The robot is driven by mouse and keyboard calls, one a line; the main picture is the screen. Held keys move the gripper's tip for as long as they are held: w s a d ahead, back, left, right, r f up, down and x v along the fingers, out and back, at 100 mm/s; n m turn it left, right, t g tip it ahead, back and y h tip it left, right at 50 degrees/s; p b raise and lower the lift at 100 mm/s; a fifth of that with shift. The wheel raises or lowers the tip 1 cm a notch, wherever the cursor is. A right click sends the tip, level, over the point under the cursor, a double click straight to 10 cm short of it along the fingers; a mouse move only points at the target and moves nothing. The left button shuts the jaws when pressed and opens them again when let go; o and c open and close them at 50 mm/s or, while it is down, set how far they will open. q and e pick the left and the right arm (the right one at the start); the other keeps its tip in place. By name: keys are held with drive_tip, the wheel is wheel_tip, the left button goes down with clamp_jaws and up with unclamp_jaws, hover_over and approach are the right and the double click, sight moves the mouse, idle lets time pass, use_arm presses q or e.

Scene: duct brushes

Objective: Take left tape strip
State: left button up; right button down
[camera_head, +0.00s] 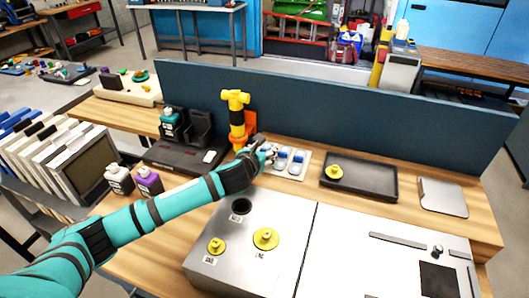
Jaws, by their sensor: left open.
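My left arm reaches in from the left, and its gripper (266,152) is at the left end of a small pale tray (302,169). Blue-and-white pieces (281,159) sit on this tray, one right beside the fingertips and another (298,158) farther right. The pieces are too small for me to tell for certain whether they are tape strips. The gripper is open, and I see nothing held in it. It hides the tray's left end. My right gripper is not in view.
A yellow tool (236,110) stands upright just behind the gripper. A metal box (225,225) with yellow knobs is in front. A black tray (370,182) with a yellow knob lies to the right. A blue partition (330,115) closes off the back.

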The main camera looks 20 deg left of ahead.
use_arm(q)
drive_tip(key=shift+w+f, duration=0.15)
drive_tip(key=shift+w, duration=0.15)
drive_tip(key=shift+c, duration=0.2)
drive_tip(key=c, duration=0.6)
